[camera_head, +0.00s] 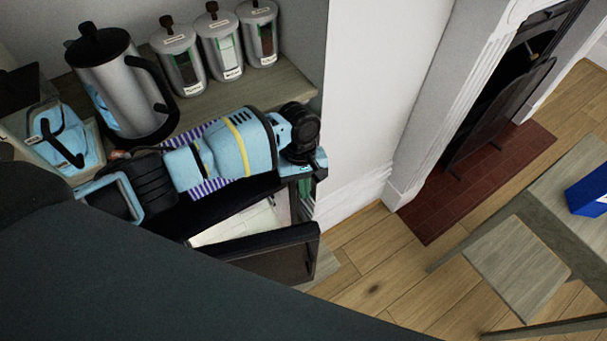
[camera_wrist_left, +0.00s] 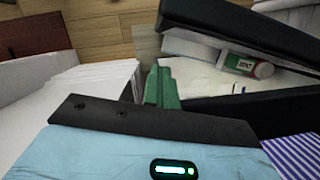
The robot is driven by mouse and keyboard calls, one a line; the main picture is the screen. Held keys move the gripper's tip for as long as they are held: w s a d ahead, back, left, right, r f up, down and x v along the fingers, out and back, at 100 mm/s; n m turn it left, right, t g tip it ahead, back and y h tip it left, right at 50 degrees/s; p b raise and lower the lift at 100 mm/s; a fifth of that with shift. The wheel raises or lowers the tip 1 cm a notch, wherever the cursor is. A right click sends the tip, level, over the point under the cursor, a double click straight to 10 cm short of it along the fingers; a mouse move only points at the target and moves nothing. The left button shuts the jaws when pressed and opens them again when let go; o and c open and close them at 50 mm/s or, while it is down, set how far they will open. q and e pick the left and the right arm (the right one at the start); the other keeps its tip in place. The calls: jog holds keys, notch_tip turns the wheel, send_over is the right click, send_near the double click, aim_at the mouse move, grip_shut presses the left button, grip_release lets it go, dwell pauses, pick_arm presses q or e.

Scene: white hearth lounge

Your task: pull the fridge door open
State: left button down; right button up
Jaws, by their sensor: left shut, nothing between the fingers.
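The fridge door (camera_head: 275,256) is a dark panel below the counter, standing partly open. It also shows in the left wrist view (camera_wrist_left: 240,30), with a gap between it and the fridge body. The pale fridge interior (camera_head: 240,222) shows through the gap. In the left wrist view a small white bottle with a green label (camera_wrist_left: 248,66) lies inside. My left gripper (camera_head: 306,204) has green fingers (camera_wrist_left: 163,80), shut and empty. They are by the outer end of the gap, close to the door's free end; I cannot tell whether they touch it. My right gripper is not in view.
The counter (camera_head: 285,85) above holds a steel press pot (camera_head: 118,80) and several lidded canisters (camera_head: 222,45). A striped cloth (camera_head: 205,187) lies under my left arm. A white wall stands beyond. Wooden floor (camera_head: 365,255) is clear before a stool (camera_head: 515,265).

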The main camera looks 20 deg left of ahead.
pick_arm(q)
jog(key=s, duration=0.1)
jog(key=s+d+f, duration=0.1)
jog(key=s+d, duration=0.1)
jog(key=shift+s+d+f+p, duration=0.2)
jog(key=shift+s+f+p, duration=0.15)
jog(key=shift+p, duration=0.05)
